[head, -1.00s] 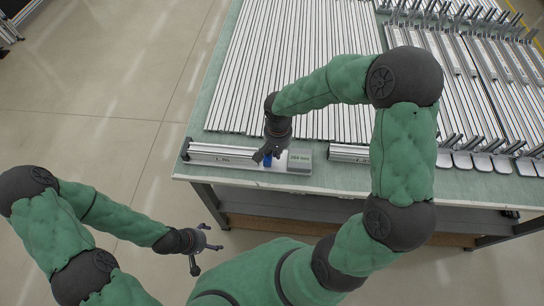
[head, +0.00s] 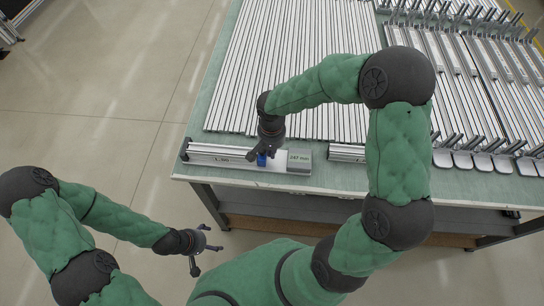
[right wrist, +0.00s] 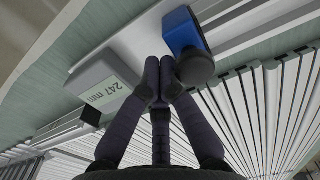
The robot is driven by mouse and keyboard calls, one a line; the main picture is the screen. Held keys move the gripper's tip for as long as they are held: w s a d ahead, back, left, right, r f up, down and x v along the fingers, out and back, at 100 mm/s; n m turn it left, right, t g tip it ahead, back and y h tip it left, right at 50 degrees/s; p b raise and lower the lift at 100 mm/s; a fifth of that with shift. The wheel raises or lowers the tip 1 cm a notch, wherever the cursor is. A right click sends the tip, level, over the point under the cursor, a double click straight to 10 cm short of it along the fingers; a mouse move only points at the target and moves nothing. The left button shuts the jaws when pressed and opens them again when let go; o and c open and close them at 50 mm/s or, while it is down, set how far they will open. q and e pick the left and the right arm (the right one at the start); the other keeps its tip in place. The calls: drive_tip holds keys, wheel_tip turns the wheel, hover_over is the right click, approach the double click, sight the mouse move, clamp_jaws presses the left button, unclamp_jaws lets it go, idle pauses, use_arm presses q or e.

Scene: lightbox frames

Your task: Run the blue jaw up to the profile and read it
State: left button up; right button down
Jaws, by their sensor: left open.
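The blue jaw (head: 262,160) sits on a long pale measuring rail (head: 225,162) at the table's near edge. In the right wrist view the blue jaw (right wrist: 183,30) has a black knob. A grey display box (head: 299,161) at the rail's right end reads 247 mm, also in the right wrist view (right wrist: 104,90). A silver profile (head: 215,148) appears to lie along the rail, left of the jaw; any gap between them cannot be told. My right gripper (right wrist: 161,72) is shut, fingertips together beside the knob, seemingly touching it. My left gripper (head: 205,252) is open and empty, off the table.
Many long silver profiles (head: 290,60) lie in rows on the green table (head: 205,110) behind the rail. A short bar (head: 346,152) lies right of the display. Metal parts with upright posts (head: 480,100) fill the right side. Floor is clear at left.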

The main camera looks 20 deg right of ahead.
drive_tip(key=shift+d, duration=0.1)
idle(0.6)
drive_tip(key=shift+s+d, duration=0.25)
drive_tip(key=shift+d, duration=0.05)
wheel_tip(320, 180, up, 7)
drive_tip(key=p, duration=0.4)
idle(0.8)
